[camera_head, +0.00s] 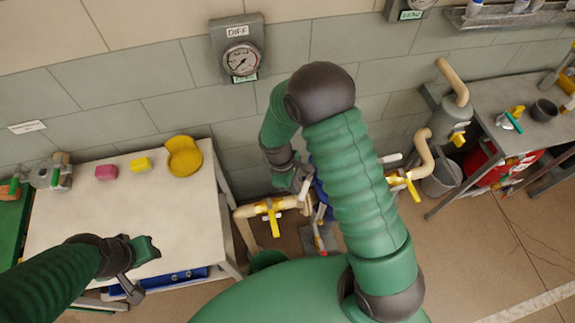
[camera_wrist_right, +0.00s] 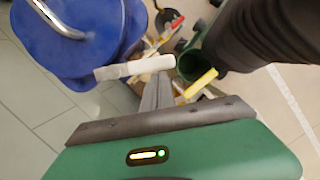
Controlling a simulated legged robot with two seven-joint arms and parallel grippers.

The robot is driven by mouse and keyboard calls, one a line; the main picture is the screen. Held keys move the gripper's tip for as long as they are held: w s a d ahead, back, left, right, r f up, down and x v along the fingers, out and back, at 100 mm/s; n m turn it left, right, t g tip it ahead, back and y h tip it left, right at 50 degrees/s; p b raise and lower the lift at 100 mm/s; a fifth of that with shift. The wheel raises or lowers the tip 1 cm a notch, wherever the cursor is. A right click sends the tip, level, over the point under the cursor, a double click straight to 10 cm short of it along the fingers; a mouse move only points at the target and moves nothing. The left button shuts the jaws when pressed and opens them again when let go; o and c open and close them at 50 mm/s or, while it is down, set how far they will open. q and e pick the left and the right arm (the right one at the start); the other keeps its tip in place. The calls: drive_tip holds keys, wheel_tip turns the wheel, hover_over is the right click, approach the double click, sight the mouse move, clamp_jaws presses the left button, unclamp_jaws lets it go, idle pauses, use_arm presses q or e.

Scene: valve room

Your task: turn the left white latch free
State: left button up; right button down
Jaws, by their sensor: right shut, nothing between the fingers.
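A white latch (camera_wrist_right: 135,68) shows in the right wrist view as a bar lying across the tips of my right gripper (camera_wrist_right: 158,88), beside the blue tank (camera_wrist_right: 80,42). The gripper is shut with nothing between its fingers; I cannot tell whether it touches the latch. In the head view my right gripper (camera_head: 302,184) is low behind my arm, by the tank, and the left latch is mostly hidden. Another white latch (camera_head: 390,158) sits to the right of my arm. My left gripper (camera_head: 135,272) is over the table's front edge; its fingers are unclear.
Beige pipes with yellow handles flank the tank, one handle (camera_head: 270,215) at left and another (camera_head: 408,184) at right. A white table (camera_head: 75,225) at left holds a yellow pan (camera_head: 184,155) and pink and yellow blocks. A grey bucket (camera_head: 442,178) stands right of the pipes.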

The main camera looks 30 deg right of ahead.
sight(306, 193)
drive_tip(key=s+n, duration=0.1)
drive_tip(key=s+d+n, duration=0.1)
drive_tip(key=n, duration=0.1)
drive_tip(key=shift+n+t+p, duration=0.3)
drive_tip(key=shift+t+p, duration=0.1)
drive_tip(key=shift+s+d+n+t+h, duration=0.2)
drive_tip(key=shift+s+d+n, duration=0.15)
drive_tip(key=shift+n, duration=0.4)
drive_tip(key=shift+s+d+n+t+h, duration=0.1)
drive_tip(key=shift+s+d+n+h, duration=0.2)
drive_tip(key=shift+n, duration=0.45)
drive_tip(key=shift+d, duration=0.1)
